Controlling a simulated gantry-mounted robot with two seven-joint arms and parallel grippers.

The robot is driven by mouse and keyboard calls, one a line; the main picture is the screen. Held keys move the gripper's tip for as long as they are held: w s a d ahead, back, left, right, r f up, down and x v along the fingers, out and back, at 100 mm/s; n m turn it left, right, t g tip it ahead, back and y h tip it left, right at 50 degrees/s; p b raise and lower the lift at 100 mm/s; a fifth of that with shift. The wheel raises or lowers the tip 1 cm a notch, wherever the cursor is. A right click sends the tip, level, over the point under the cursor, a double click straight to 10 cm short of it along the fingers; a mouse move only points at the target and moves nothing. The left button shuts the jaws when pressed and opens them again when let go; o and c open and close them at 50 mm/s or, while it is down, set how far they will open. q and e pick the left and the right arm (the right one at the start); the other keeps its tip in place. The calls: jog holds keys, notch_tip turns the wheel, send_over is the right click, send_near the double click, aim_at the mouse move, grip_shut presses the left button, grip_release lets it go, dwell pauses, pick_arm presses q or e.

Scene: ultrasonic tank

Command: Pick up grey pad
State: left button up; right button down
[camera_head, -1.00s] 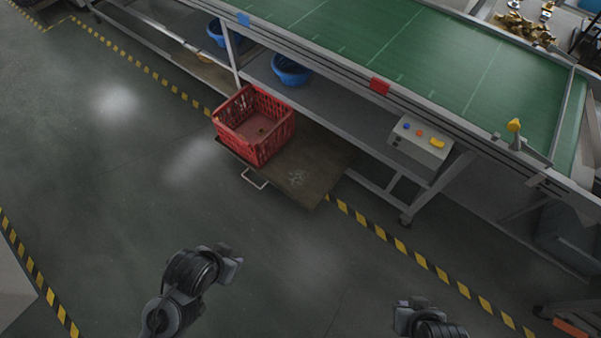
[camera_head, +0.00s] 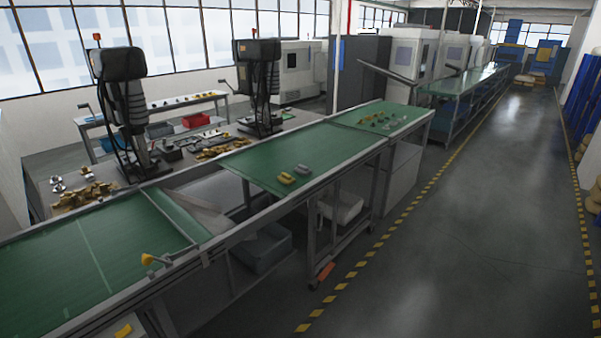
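A small grey piece (camera_head: 303,169) lies on the green work surface (camera_head: 262,160) near the middle of the view. It looks like the grey pad, but it is too small to be sure. A yellow piece (camera_head: 286,178) of similar size lies just in front and to the left of it. The two look close together but apart. Neither my left nor my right gripper is in view.
More small pieces (camera_head: 382,119) lie on the farther green section. A green conveyor (camera_head: 70,255) with a yellow knob (camera_head: 148,259) is at the left. Two dark machines (camera_head: 125,100) stand behind. A grey bin (camera_head: 262,248) sits underneath. The right floor (camera_head: 450,250) is clear beyond the striped line.

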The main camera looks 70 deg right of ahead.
jog(key=c, duration=1.8)
grip_release()
jog(key=o, duration=1.8)
jog(key=shift+d, duration=0.1)
